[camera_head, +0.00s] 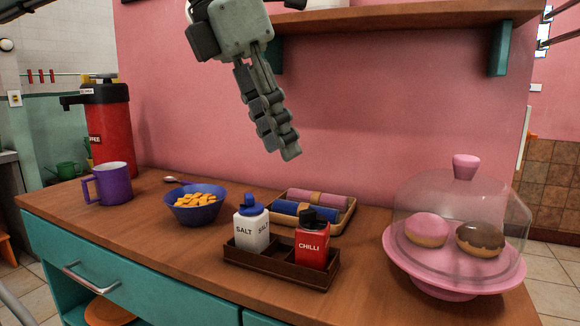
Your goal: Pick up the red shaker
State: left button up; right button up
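The red shaker (312,247) is labelled CHILLI and has a black cap. It stands upright in the right part of a dark brown caddy (268,264) on the wooden counter. A white salt shaker (251,230) with a blue cap stands in the caddy's left part. My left gripper (283,152) hangs from the top of the view, fingers pointing down, above and apart from the shakers. I see its fingers overlapping, with nothing visible between them, so its opening is unclear. My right gripper is not in view.
A tray (338,222) with rolled cloths lies behind the caddy. A blue bowl (195,208), purple mug (111,185) and red coffee dispenser (107,130) stand left. A domed pink cake stand (445,282) with doughnuts stands right. A wooden shelf (400,16) overhangs the counter.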

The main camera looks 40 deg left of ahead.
aim_at(311, 245)
jog(key=k, duration=1.5)
